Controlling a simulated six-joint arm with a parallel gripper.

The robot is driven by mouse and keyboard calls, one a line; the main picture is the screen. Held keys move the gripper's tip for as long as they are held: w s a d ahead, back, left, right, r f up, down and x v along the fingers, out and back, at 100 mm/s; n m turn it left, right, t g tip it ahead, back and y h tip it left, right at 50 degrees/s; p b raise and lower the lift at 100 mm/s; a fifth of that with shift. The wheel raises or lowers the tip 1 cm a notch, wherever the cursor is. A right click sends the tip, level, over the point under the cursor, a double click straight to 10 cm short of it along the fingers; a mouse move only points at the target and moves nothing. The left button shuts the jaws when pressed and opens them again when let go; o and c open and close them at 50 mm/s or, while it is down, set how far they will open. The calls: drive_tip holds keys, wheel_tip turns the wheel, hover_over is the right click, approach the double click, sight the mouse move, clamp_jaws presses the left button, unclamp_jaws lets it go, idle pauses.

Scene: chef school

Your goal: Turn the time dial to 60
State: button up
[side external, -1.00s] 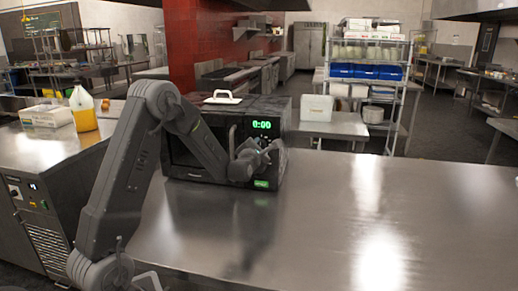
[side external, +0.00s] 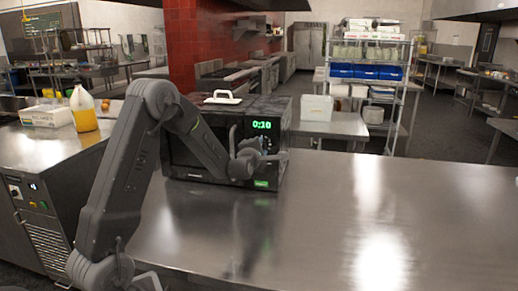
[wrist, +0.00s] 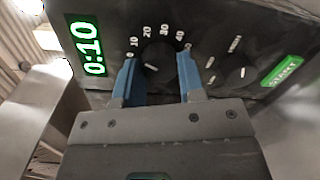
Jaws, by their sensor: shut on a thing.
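The black microwave (side external: 200,112) stands on the steel counter, its front towards the camera. Its green display (side external: 262,125) reads 0:10 and also shows in the wrist view (wrist: 87,46). The black time dial (wrist: 158,58) sits right of the display in the wrist view, with white numbers from 0 upward around it; those at the right end are partly hidden by a finger. My gripper (wrist: 158,76) has its blue fingers either side of the dial, shut on it. In the side view my gripper (side external: 262,151) is at the control panel and hides the dial.
A second knob (wrist: 235,70) and a green START button (wrist: 282,71) are right of the dial in the wrist view. The counter (side external: 400,215) to the right is clear.

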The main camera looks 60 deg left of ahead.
drive_tip(key=shift+w+d+f+m+g+y, duration=0.1)
drive_tip(key=shift+m+g+y, duration=0.2)
drive_tip(key=shift+m, duration=4.55)
drive_tip(key=shift+r+m+g+y, duration=0.15)
drive_tip(key=shift+m+y, duration=0.2)
drive_tip(key=shift+m, duration=4.45)
drive_tip(key=shift+w+d+f+m+g+y, duration=0.15)
drive_tip(key=shift+m+g+y, duration=0.15)
drive_tip(key=shift+m, duration=4.55)
drive_tip(key=shift+s+a, duration=0.1)
drive_tip(key=shift+s, duration=0.05)
drive_tip(key=o, duration=0.9)
drive_tip(key=shift+o, duration=0.2)
